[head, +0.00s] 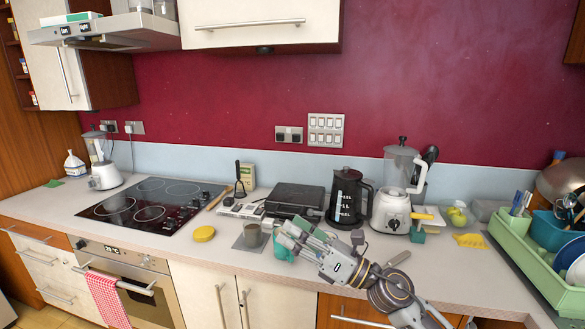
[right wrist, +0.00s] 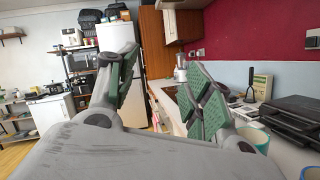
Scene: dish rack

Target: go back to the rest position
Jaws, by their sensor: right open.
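My right gripper (head: 290,238) reaches in from the lower right of the head view and hangs over the counter near its front edge. In the right wrist view its two green-padded fingers (right wrist: 160,82) are spread apart with nothing between them. My left gripper is not in view.
The green dish rack (head: 522,268) stands at the right end of the counter. A kettle (head: 347,198), a blender (head: 398,190) and a black grill (head: 294,200) stand behind my arm. The hob (head: 150,203) and a yellow round item (head: 204,233) lie to the left.

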